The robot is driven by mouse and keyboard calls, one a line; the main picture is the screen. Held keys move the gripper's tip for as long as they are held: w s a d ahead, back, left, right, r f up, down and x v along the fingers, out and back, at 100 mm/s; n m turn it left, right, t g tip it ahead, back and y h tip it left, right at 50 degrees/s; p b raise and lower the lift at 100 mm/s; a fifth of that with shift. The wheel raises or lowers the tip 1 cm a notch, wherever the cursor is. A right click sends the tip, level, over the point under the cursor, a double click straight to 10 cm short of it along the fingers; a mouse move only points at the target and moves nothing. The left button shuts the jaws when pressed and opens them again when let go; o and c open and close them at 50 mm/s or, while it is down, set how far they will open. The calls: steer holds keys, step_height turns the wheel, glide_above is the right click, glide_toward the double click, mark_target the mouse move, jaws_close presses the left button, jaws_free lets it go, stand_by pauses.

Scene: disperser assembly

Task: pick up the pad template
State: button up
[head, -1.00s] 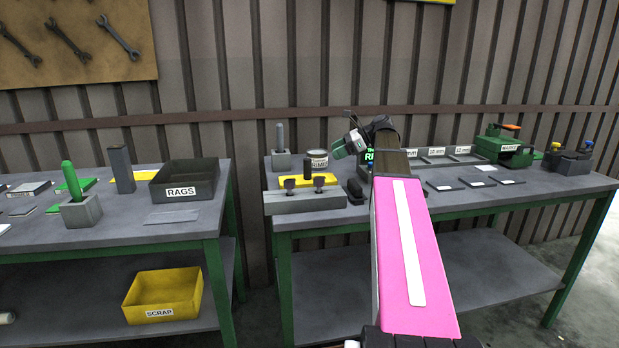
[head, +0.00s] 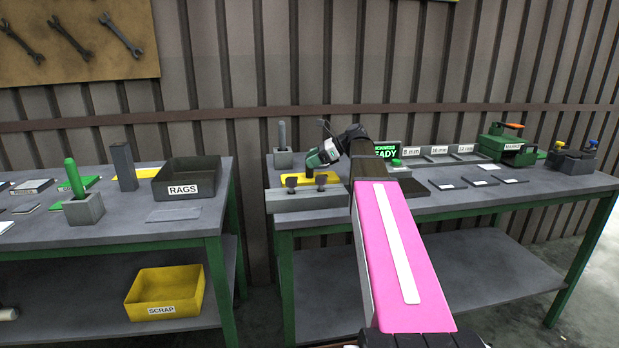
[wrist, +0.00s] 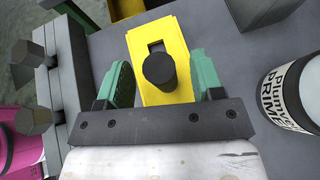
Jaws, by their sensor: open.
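The pad template is a flat yellow plate (wrist: 142,52) with a cut-out slot and a dark round knob (wrist: 159,69). In the head view the yellow plate (head: 325,177) lies on the right workbench behind a grey clamp bar, partly hidden by it. My gripper (wrist: 158,82) is open. In the wrist view its two green fingers stand on either side of the knob, apart from it. In the head view my gripper (head: 309,166) is above the plate.
In the wrist view a primer can (wrist: 288,94) stands to the right. The grey clamp bar (head: 305,201) with two dark knobs lies in front of the plate. A grey block with a post (head: 283,158) stands behind it. A lit display (head: 388,150) is to the right.

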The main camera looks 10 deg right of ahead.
steer(key=shift+w+a+f, duration=0.15)
steer(key=shift+a+f, duration=0.2)
steer(key=shift+a, duration=0.2)
steer(key=shift+c, duration=0.2)
jaws_close()
